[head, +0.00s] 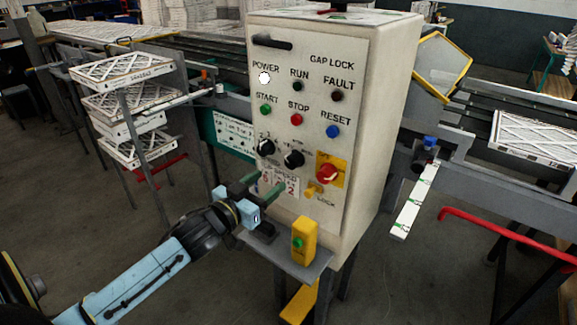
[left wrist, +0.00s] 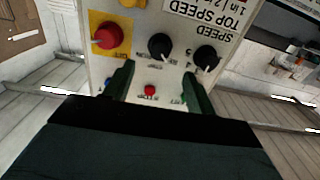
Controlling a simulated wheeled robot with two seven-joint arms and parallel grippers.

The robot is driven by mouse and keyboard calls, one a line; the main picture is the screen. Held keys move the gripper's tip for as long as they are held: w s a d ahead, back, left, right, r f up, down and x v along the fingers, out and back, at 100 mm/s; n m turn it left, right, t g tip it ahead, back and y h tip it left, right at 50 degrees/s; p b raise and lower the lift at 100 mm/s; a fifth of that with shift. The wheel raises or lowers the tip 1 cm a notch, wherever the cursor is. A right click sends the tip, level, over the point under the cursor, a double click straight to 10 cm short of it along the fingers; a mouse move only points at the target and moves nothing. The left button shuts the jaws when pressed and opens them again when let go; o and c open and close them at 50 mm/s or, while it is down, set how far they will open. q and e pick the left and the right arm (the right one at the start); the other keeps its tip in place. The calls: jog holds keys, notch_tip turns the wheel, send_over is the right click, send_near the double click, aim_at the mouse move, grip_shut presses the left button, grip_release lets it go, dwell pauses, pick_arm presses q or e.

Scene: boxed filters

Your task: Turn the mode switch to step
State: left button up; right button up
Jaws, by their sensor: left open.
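The grey control cabinet (head: 385,110) stands in the middle of the head view with its panel facing me. The mode switch, a black knob (head: 293,159), is between another black knob (head: 265,147) on its left and the red emergency stop (head: 327,174). In the left wrist view the mode switch (left wrist: 160,46) lies just beyond the fingertips, roughly between them and apart from them. Its setting is too small to read. My left gripper (head: 263,185) is open and empty, in front of the panel's lower part. My right gripper is not in view.
A small yellow box with a green button (head: 304,242) stands on a ledge below the panel. The red stop button (head: 296,119) also shows between the fingers in the left wrist view (left wrist: 150,90). Boxed filters (head: 130,104) are stacked at left; a conveyor runs at right.

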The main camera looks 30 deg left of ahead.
aim_at(290, 165)
pick_arm(q)
jog(key=w, duration=0.9)
jog(key=shift+w+d, duration=0.2)
jog(key=shift+d, duration=0.15)
jog(key=c, duration=1)
